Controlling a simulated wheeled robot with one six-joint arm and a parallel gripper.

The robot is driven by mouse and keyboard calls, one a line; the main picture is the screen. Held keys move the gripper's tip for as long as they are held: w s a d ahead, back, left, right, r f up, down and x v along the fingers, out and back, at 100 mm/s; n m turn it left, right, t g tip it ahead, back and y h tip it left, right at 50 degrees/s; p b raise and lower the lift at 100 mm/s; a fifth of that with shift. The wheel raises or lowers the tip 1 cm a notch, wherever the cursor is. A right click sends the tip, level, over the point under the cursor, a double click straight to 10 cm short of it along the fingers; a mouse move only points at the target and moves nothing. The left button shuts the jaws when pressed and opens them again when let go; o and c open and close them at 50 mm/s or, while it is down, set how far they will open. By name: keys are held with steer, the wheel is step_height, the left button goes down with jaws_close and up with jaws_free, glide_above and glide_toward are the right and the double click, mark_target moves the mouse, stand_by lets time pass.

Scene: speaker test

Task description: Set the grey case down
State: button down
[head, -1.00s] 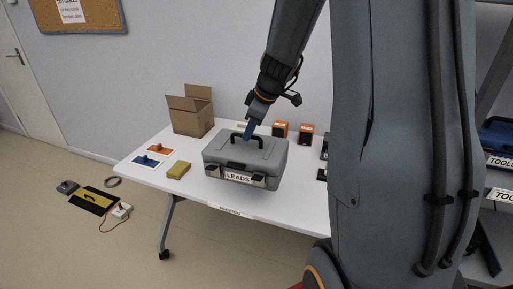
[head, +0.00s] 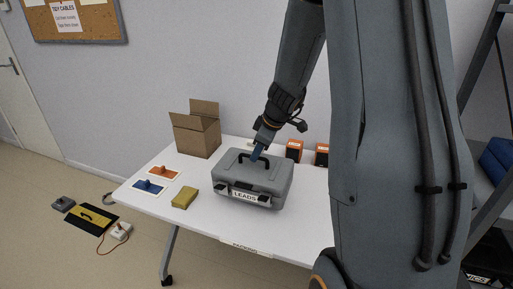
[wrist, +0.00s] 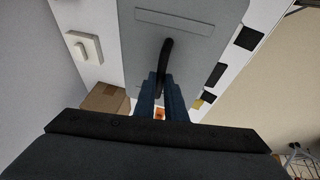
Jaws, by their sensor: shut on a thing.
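The grey case (head: 250,183), labelled LEADS, is upright at the middle of the white table (head: 215,226). Its black handle (head: 270,158) points up. My gripper (head: 256,154) comes down from above and is shut on the handle. In the wrist view, my blue fingers (wrist: 161,80) close around the dark handle (wrist: 167,52) over the grey lid (wrist: 120,40). I cannot tell whether the underside of the case touches the table. My arm hides the right part of the table.
A yellow sponge-like block (head: 184,198) lies just left of the case. Behind are an open cardboard box (head: 198,138) and orange-black boxes (head: 294,150). Orange (head: 163,173) and blue (head: 149,187) items lie on cards at left. The table front is clear before the case.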

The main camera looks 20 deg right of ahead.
mark_target(255, 166)
steer(key=shift+f, duration=2.05)
steer(key=c, duration=1.8)
jaws_free()
steer(key=shift+f, duration=0.1)
steer(key=b+v, duration=0.2)
steer(key=v, duration=1)
steer(key=shift+s+a+f+m+g+h, duration=0.3)
steer(key=shift+s+a+f+m+g, duration=0.7)
steer(key=shift+s+a, duration=1.6)
steer(key=shift+s+a+f+m+g+h, duration=0.3)
steer(key=shift+s+a+f+m, duration=0.75)
steer(key=shift+s+a+m, duration=1.6)
steer(key=shift+s+a+f+m+g+h, duration=0.3)
steer(key=shift+s+a+f+m+g, duration=0.5)
steer(key=shift+s+a, duration=1.75)
